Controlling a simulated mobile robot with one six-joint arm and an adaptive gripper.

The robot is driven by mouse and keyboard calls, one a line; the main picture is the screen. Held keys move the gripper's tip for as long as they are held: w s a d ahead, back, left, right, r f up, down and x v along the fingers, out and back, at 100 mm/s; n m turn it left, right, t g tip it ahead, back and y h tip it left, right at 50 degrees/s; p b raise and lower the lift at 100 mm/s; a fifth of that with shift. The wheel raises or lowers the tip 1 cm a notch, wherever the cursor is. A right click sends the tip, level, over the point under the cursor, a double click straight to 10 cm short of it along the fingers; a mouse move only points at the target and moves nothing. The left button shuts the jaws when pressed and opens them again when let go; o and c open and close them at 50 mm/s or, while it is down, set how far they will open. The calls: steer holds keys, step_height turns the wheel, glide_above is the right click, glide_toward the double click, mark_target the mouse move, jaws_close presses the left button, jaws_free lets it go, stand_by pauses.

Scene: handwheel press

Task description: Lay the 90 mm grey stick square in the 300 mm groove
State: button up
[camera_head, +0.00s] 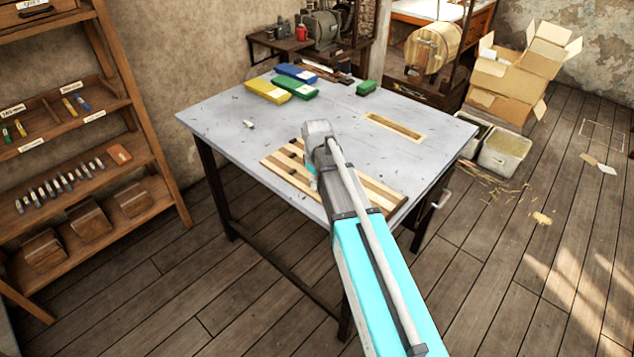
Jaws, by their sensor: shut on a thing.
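My arm reaches over the grey table (225,115) from the lower right. Its grey wrist hangs above a striped wooden board (373,192). The jaws and anything in them are hidden behind my wrist and forearm. I cannot make out the 90 mm grey stick for sure. A small pale piece (249,124) lies alone on the table, left of the board. A long wood-edged slot (395,127) is set in the table to the right of my wrist. I cannot tell whether this slot or a line in the board is the 300 mm groove.
Yellow (267,91), blue (296,73) and green (366,88) blocks lie at the table's back. Several small dark pieces show on the board beside my wrist. A shelf (75,150) stands left; cardboard boxes (515,75) and bins (504,150) stand right. The table's left part is mostly clear.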

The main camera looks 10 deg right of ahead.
stand_by(0.3)
steer(key=o, duration=0.9)
steer(key=o, duration=0.4)
steer(key=shift+r, duration=0.1)
step_height(320, 180, up, 7)
steer(key=p, duration=0.7)
stand_by(0.5)
